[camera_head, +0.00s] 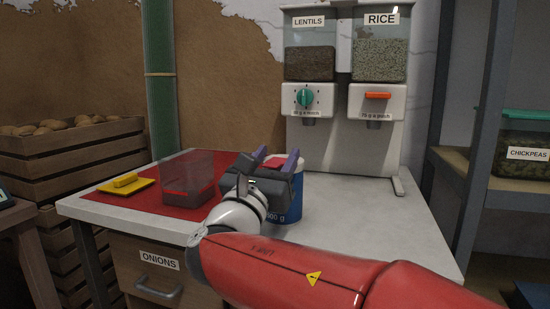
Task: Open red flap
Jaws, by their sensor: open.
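An orange-red lever (377,95) is on the front of the rice dispenser (378,60), above its spout; it is the closest thing to a red flap that I see there. A clear box (188,180) with red trim stands on a red mat (110,207) on the table. My gripper (275,157) is open, its two purple fingertips apart, above the table and in front of the dispensers. The gripper partly hides a blue container (294,207).
The lentils dispenser (309,65) with a green knob stands left of the rice one. A yellow sponge-like piece (125,180) lies on the mat. A potato crate (65,165) is at left, a shelf with a chickpeas jar (525,160) at right. The table's right part (370,215) is clear.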

